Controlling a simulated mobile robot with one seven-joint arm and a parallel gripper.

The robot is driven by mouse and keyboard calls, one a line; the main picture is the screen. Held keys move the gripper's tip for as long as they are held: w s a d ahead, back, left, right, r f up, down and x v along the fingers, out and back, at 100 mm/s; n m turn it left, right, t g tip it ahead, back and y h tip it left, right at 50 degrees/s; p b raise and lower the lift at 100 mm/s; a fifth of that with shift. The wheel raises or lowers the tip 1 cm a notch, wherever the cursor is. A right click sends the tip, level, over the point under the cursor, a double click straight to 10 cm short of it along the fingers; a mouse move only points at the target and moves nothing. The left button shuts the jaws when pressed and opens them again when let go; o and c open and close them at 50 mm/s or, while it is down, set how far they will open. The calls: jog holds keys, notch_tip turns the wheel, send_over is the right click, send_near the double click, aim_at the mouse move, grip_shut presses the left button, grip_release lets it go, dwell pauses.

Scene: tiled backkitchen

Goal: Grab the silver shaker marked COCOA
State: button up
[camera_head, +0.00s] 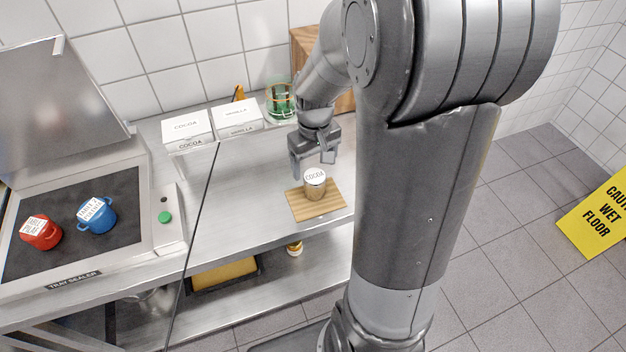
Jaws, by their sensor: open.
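The shaker (315,190) has a white top marked COCOA and a brownish-silver body. It stands upright on a small striped wooden board (301,211) on the steel counter. My gripper (313,172) hangs just above and behind the shaker, fingers pointing down, open and empty. One finger is to the left of the shaker's top and the other to its right, near the top's height in the picture. I cannot tell whether either finger touches it.
White boxes marked COCOA (187,127) and VANILLA (237,115) stand at the back, beside a green glass jar (280,99). A tray sealer with a red pot (41,233) and a blue pot (97,215) is at left. A yellow wet-floor sign (597,222) stands right.

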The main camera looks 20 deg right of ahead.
aim_at(315, 176)
jog(key=shift+w+d+f, duration=0.1)
jog(key=shift+w+f, duration=0.05)
jog(key=shift+f, duration=3.75)
jog(key=shift+c, duration=0.5)
jog(key=c, duration=1.1)
